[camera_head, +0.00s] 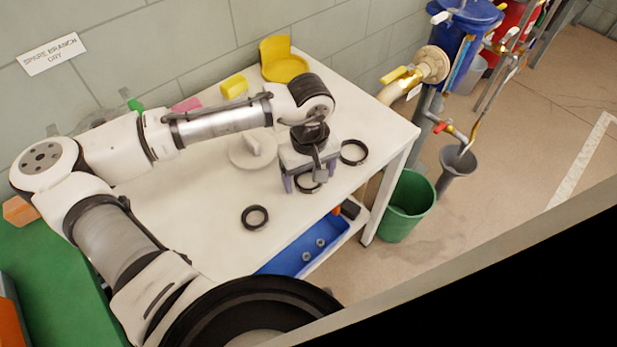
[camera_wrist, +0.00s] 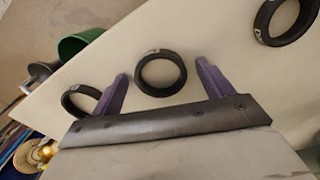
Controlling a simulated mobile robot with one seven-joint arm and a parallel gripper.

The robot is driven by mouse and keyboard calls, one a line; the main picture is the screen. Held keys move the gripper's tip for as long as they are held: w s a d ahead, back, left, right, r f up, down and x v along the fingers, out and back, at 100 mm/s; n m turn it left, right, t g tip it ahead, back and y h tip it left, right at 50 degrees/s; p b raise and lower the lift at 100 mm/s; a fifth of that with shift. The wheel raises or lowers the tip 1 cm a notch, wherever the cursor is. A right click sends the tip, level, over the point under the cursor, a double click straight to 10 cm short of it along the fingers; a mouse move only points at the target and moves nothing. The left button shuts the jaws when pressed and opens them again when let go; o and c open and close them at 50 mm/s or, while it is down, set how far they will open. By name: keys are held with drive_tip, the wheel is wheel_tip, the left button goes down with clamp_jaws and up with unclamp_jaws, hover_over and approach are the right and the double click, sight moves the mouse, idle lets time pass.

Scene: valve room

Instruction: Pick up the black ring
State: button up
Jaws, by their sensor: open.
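Three black rings lie flat on the pale table: a left one (camera_head: 245,219), a middle one (camera_head: 309,190) and a right one (camera_head: 355,163). My gripper (camera_head: 303,184) is over the middle ring and partly hides it in the head view. In the wrist view my open gripper (camera_wrist: 161,68) has its purple fingers on either side of the middle ring (camera_wrist: 163,92), with nothing held. The other two rings show outside the fingers, one at the left (camera_wrist: 66,102) and one at the upper right (camera_wrist: 262,20). Whether the fingertips touch the table is unclear.
The white table (camera_head: 208,230) also carries a pale disc with a handle (camera_head: 255,148), a yellow holder (camera_head: 283,66) and small colored blocks. A blue bin (camera_head: 288,262) sits below the front edge. A green bucket (camera_head: 408,205) and piping stand right of the table.

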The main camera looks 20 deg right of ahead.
drive_tip(key=c, duration=1.1)
drive_tip(key=shift+o, duration=0.2)
drive_tip(key=shift+r, duration=0.2)
